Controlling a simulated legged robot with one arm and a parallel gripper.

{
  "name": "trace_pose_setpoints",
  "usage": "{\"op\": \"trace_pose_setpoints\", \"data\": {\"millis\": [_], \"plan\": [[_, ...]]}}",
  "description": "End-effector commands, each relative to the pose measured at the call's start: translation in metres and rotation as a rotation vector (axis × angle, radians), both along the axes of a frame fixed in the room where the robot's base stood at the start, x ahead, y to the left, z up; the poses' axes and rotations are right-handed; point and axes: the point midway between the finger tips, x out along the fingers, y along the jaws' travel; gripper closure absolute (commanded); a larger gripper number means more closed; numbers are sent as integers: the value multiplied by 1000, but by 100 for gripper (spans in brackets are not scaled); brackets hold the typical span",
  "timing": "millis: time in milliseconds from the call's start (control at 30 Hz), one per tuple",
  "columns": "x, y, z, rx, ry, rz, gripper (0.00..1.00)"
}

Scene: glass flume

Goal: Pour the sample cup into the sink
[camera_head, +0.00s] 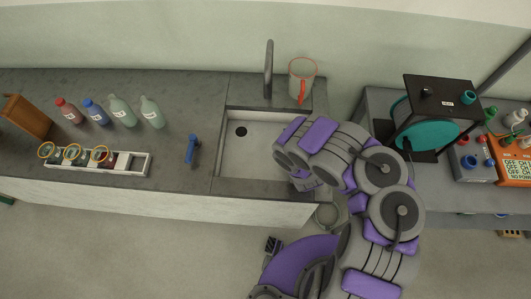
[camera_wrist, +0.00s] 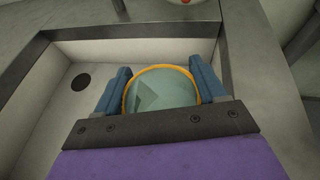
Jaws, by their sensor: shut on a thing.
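In the wrist view my gripper (camera_wrist: 160,82) is shut on a sample cup (camera_wrist: 160,98), with one blue finger on each side of its round orange rim. A grey-green surface shows inside the rim; I cannot tell whether it is liquid or the cup's inside. The cup is over the right part of the sink (camera_wrist: 58,110), apart from the dark drain. In the head view the sink (camera_head: 222,165) is a pale basin in the grey counter. My arm reaches over its right side and hides the held cup and the fingers.
A white rack (camera_head: 128,168) with several orange-rimmed cups stands at the counter's front left. Several bottles (camera_head: 122,110) and a brown block (camera_head: 25,117) stand behind it. A blue-handled item (camera_head: 191,149) lies left of the sink. A tap (camera_head: 268,70) and a red-rimmed jug (camera_head: 302,75) stand behind it.

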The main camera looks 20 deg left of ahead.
Motion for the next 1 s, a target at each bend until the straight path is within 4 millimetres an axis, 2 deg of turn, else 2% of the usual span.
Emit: {"op": "trace_pose_setpoints", "data": {"millis": [1000], "plan": [[-3,4,-15,-95,-36,-1,65]]}}
